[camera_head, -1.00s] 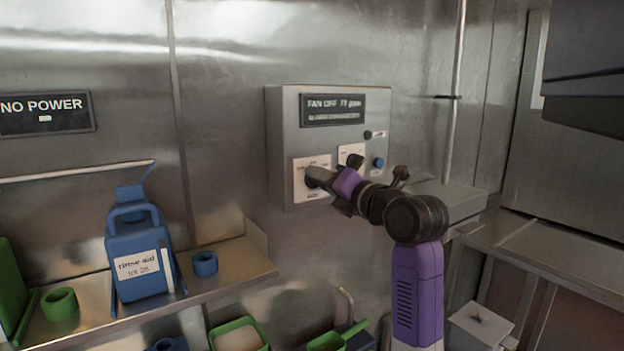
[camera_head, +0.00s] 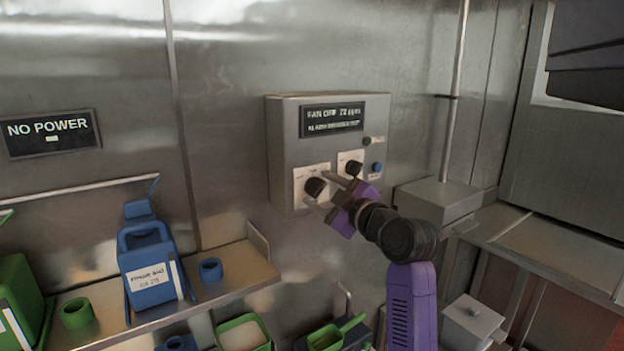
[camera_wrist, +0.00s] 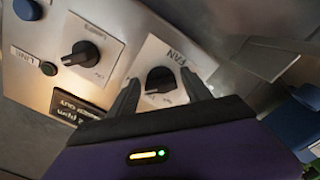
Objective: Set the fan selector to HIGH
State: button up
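The fan selector is a black knob (camera_head: 316,187) on a white plate, low on the left of the grey wall control box (camera_head: 285,150). In the wrist view, this knob (camera_wrist: 160,80) sits under the FAN label, its pointer marks too small to read. The box display (camera_head: 333,120) reads FAN OFF with a ppm figure. My gripper (camera_head: 323,191) is open and empty, just in front of the fan knob. In the wrist view, my gripper's two fingers (camera_wrist: 160,93) stand apart on either side of the knob, with no visible grip on it.
A second black knob (camera_head: 353,168) and a blue button (camera_head: 377,167) are close on the right of the box. A shelf (camera_head: 235,275) at lower left holds a blue jug (camera_head: 150,262) and cups. A grey box (camera_head: 440,205) stands right of my arm.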

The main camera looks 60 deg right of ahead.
jog(key=shift+o, duration=0.5)
jog(key=v, duration=0.7)
dwell(0.6)
